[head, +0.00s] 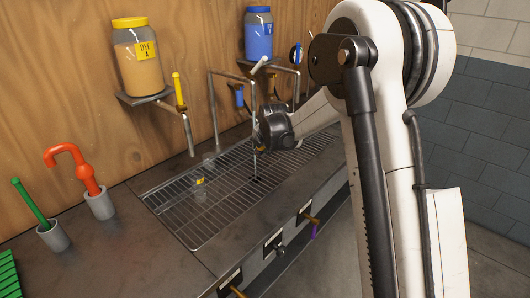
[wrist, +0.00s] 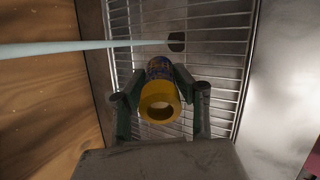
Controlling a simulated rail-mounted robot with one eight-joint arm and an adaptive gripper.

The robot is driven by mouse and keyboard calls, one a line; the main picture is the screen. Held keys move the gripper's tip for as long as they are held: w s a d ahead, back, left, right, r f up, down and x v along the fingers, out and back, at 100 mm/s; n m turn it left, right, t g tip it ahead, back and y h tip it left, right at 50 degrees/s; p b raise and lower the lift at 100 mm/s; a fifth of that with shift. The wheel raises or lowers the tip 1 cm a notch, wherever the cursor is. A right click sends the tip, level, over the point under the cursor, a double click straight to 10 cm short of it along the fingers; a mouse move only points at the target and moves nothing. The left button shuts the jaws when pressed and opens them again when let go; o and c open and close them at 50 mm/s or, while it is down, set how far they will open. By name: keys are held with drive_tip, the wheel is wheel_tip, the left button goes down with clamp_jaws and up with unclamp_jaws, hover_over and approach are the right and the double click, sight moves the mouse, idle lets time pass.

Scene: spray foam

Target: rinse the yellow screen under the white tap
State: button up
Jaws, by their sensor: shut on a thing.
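My gripper (wrist: 160,98) is shut on the yellow screen (wrist: 160,98), a yellow ring with a pale, hollow middle and a darker bluish body beyond it. In the head view my gripper is over the grate beside a thin pale stream, mostly hidden by my wrist. The white tap (head: 260,65) has a white handle and stands at the back wall. The pale stream (wrist: 90,46) falls to a dark spot on the grate. In the wrist view it passes beyond the screen, and I see no contact between them.
The metal grate (head: 180,215) covers the sink. A small yellow-topped clear thing (head: 200,181) is on it. Dye jars (head: 138,65) and (head: 258,35) stand on wall shelves. A yellow-handled tap (head: 179,90), an orange tool (head: 75,165) and a green tool (head: 35,203) are to the left.

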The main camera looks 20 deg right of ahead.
drive_tip(key=shift+w+d, duration=0.2)
drive_tip(key=shift+w, duration=0.1)
drive_tip(key=w+p, duration=0.2)
drive_tip(key=w, duration=0.5)
drive_tip(key=shift+w+a, duration=0.2)
drive_tip(key=shift+a, duration=0.1)
idle(3.7)
drive_tip(key=s+d+b, duration=0.3)
drive_tip(key=s, duration=0.9)
drive_tip(key=shift+d, duration=0.2)
